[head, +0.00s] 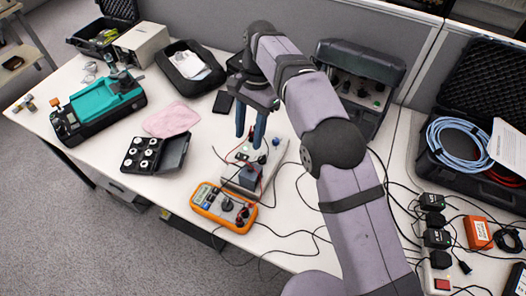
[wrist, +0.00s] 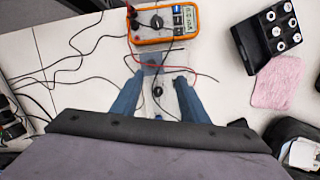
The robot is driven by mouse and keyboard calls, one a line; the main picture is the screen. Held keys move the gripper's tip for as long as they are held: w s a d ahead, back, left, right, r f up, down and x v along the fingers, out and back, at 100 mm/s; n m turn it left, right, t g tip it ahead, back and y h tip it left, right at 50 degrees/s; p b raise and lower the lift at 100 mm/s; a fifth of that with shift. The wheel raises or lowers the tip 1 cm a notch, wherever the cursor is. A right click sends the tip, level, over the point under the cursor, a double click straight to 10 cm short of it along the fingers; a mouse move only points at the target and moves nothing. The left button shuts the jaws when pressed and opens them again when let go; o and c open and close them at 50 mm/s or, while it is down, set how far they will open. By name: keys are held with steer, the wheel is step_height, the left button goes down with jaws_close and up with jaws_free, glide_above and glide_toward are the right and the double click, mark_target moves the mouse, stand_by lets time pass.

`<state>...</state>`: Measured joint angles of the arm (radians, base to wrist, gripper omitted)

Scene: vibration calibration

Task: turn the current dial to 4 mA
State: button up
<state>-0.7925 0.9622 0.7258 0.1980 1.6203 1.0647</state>
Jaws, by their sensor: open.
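My gripper (head: 248,141) hangs with its two blue fingers apart and pointing down above a small instrument on a pale plate (head: 279,155). In the wrist view the open fingers (wrist: 158,77) straddle this plate, with nothing held between them. A small dark round knob (wrist: 157,91) shows between the fingers, apart from both; I cannot tell whether it is the current dial. Any scale or reading on it is too small to make out. A grey block (head: 244,177) with leads stands at the plate's near end.
An orange multimeter (head: 224,207) with leads lies in front of the plate. Cables cross the table to the right. A black case of white pieces (head: 155,153), a pink cloth (head: 171,119) and a teal machine (head: 107,103) stand left. A dark instrument (head: 357,88) stands behind.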

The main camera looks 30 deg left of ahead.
steer(key=t+h, duration=0.1)
steer(key=t, duration=0.1)
glide_above(263, 156)
steer(key=s+d, duration=0.2)
steer(key=s, duration=0.1)
step_height(263, 156, down, 7)
steer(key=w, duration=0.1)
steer(key=a, duration=0.1)
steer(key=w+m, duration=0.1)
steer(key=shift+w+a+f+t+y, duration=0.3)
steer(key=shift+w+f+t, duration=0.05)
steer(key=shift+t, duration=0.05)
steer(key=shift+w+a, duration=0.15)
steer(key=shift+a, duration=0.05)
steer(key=shift+f+p, duration=0.9)
steer(key=shift+f, duration=2.8)
jaws_close()
